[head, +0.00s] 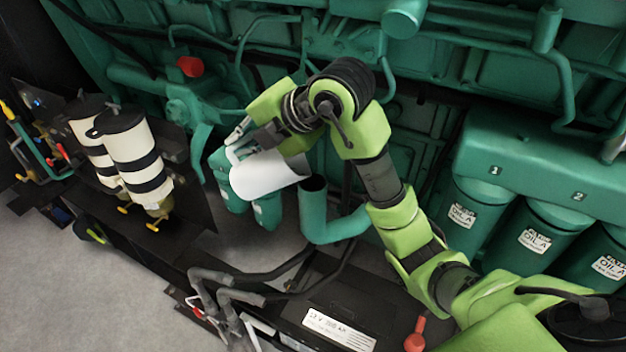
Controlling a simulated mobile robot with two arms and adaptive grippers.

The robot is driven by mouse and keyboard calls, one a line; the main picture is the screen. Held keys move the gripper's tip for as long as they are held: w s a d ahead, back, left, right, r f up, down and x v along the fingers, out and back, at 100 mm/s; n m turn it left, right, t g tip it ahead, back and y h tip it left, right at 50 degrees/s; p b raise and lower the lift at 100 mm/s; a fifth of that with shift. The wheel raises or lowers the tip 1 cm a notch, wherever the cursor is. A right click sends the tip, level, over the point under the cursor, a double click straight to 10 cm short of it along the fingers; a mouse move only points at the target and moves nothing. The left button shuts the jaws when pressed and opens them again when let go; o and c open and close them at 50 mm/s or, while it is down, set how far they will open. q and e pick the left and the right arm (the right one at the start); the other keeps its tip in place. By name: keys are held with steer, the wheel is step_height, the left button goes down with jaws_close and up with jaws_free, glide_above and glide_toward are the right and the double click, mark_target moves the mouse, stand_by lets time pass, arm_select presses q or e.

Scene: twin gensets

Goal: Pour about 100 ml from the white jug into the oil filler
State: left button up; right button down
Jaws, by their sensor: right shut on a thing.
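The white jug (268,175) is in the middle of the head view, tipped well over on its side, with its mouth end toward the right. My right gripper (246,142) is shut on the jug's handle at its upper left. The oil filler appears to be the open green upturned pipe (314,186) just right of the jug. The jug's right end is beside and slightly above the pipe's dark opening. I cannot see any liquid stream. My left gripper is not in view.
Green oil filters (468,215) hang at the right. Two cream-and-black canisters (137,160) stand at the left. A red cap (190,67) sits on the engine behind. A black battery (335,315) with cables lies below. Grey floor is clear at lower left.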

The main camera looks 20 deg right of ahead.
mark_target(232, 150)
stand_by(0.4)
steer(key=p, duration=0.1)
steer(key=h+p, duration=0.1)
steer(key=p, duration=0.1)
steer(key=shift+w+a+r+g, duration=0.2)
steer(key=shift+a+g, duration=0.1)
steer(key=shift+a, duration=0.1)
steer(key=shift+a+f, duration=0.1)
steer(key=shift+f, duration=0.1)
steer(key=shift+w+a+f+g+h, duration=0.1)
steer(key=shift+f+g+h, duration=0.2)
steer(key=shift+f, duration=0.2)
steer(key=shift+n, duration=0.3)
steer(key=shift+w+a+f+g+h+p, duration=0.2)
steer(key=shift+a+f+g+h+p, duration=0.15)
steer(key=shift+f+h+p, duration=0.3)
steer(key=w+a+f+g+h+b, duration=0.1)
steer(key=a+f+h, duration=0.1)
steer(key=f, duration=0.3)
steer(key=w+a+f+n+g+h+b, duration=0.1)
steer(key=a+f+g+h, duration=0.1)
steer(key=f, duration=0.4)
steer(key=shift+w+a+f+n+h, duration=0.15)
steer(key=shift+w+a+n+h, duration=0.2)
steer(key=shift+a+h, duration=0.35)
